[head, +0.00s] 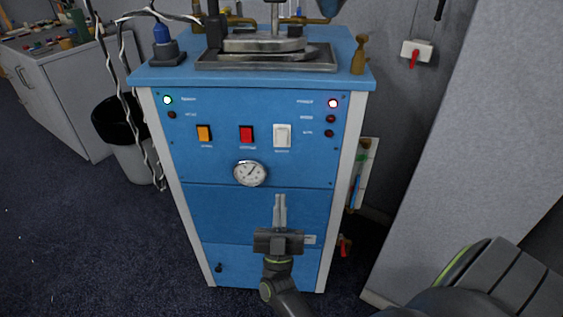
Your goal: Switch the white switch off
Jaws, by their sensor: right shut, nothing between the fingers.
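The white switch (282,136) is a rocker on the front panel of a blue machine cabinet (225,213), at the right end of a row with an orange switch (204,133) and a red switch (246,134). I cannot tell its on or off position clearly. My right gripper (280,197) is shut and empty, fingers pointing up, below the white switch in the picture and apart from it. My left gripper is not in view.
A round gauge (250,173) sits below the switches. A green lamp (168,100) and a red-ringed lamp (333,103) are lit. A grey wall panel (460,150) is at the right.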

